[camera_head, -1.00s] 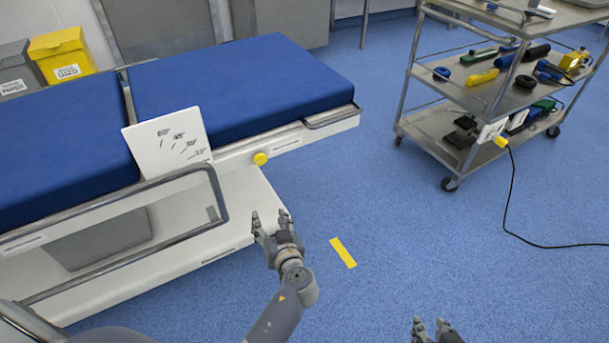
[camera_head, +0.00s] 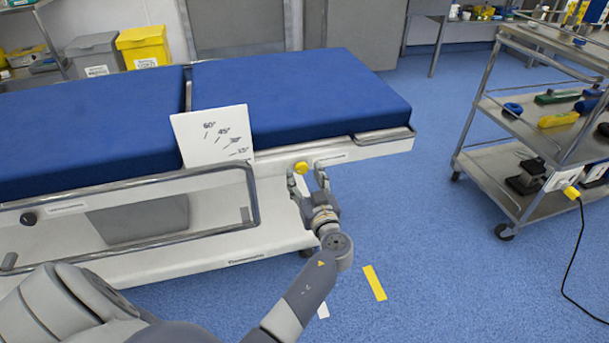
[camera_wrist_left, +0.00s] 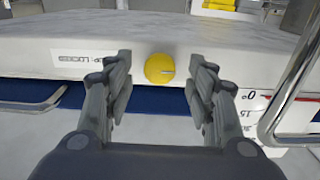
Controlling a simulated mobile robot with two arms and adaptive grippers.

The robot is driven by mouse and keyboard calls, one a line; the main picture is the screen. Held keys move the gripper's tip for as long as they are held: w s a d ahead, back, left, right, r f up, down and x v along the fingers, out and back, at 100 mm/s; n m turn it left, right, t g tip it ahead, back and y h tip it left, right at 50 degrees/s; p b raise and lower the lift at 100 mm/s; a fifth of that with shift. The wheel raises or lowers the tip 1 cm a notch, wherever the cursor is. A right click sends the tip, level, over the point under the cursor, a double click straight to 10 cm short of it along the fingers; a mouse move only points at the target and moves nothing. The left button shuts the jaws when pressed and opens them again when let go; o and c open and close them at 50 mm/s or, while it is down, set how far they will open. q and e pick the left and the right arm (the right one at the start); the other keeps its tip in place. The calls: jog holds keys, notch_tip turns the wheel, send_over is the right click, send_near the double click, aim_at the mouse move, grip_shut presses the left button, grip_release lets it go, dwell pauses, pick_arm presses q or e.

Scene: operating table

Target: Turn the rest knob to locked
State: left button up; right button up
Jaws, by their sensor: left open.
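The yellow rest knob (camera_head: 301,168) is on the white side rail of the operating table, just right of the angle plate (camera_head: 213,137). In the left wrist view the knob (camera_wrist_left: 159,68) is round with a small mark at its right side. A label beside it ends in what looks like "LOCKED" (camera_wrist_left: 84,57). My left gripper (camera_head: 308,174) is open, with its fingers (camera_wrist_left: 162,72) on either side of the knob. In the wrist view the fingers appear apart from it, with a gap each side. My right gripper is out of view.
The blue table top (camera_head: 300,95) spans the left and middle. A metal side rail (camera_head: 130,184) runs along the table's near side. A trolley (camera_head: 545,140) with tools stands at the right, with a black cable on the floor. Blue floor between is free.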

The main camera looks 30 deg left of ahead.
pick_arm(q)
jog(key=shift+w+a, duration=0.4)
jog(key=shift+a, duration=0.05)
jog(key=c, duration=1.1)
jog(key=shift+o, duration=0.2)
